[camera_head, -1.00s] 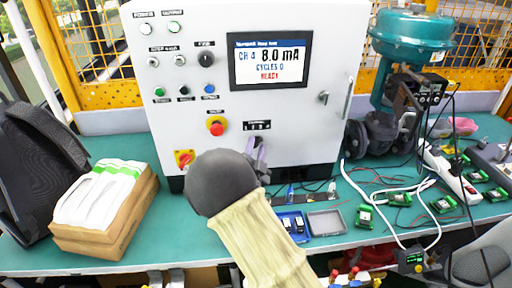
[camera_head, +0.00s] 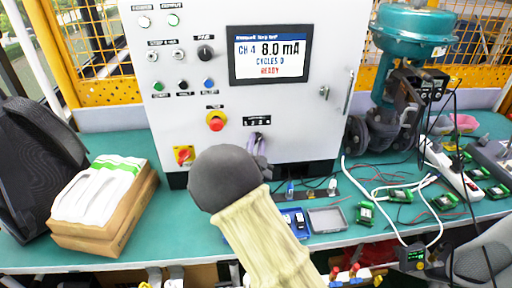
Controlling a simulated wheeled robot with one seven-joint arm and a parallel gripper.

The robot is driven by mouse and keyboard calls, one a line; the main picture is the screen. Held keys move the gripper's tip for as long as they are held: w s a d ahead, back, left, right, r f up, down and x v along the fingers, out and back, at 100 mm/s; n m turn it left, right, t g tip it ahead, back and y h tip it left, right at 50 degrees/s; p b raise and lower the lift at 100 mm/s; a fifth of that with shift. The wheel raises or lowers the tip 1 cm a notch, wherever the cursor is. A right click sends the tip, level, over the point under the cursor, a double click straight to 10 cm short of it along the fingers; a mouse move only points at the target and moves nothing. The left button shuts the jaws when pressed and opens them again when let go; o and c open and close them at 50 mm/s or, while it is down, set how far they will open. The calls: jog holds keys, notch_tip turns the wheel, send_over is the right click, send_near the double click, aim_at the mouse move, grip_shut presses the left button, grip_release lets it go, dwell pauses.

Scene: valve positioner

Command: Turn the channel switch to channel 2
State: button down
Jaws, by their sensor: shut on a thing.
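The channel switch (camera_head: 257,135) is a dark knob low on the white cabinet's front, just under a small black label strip with white marks. The cabinet's screen (camera_head: 270,55) reads CH 4, 8.0 mA, CYCLES 0 and READY. My gripper (camera_head: 259,146) is at the channel switch, its grey fingers reaching up to it and shut on it. My own dark round wrist and pale forearm cover the lower fingers and part of the cabinet's bottom edge. The switch's pointer direction is too small to tell.
A cardboard box (camera_head: 105,215) stands on the green bench at left. A teal valve actuator (camera_head: 410,40), green boards and cables fill the right side.

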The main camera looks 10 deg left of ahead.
jog(key=n+y+b, duration=0.2)
jog(key=n, duration=0.3)
jog(key=n+y+b, duration=0.2)
jog(key=n+y, duration=0.1)
jog(key=n, duration=0.2)
jog(key=n+y+b, duration=0.2)
jog(key=n+b, duration=0.1)
jog(key=n, duration=0.2)
jog(key=shift+w+d+y, duration=0.1)
jog(key=shift+d+y, duration=0.2)
jog(key=shift+d, duration=0.1)
jog(key=shift+n, duration=0.3)
jog(key=c, duration=1.5)
grip_release()
jog(key=shift+f, duration=0.1)
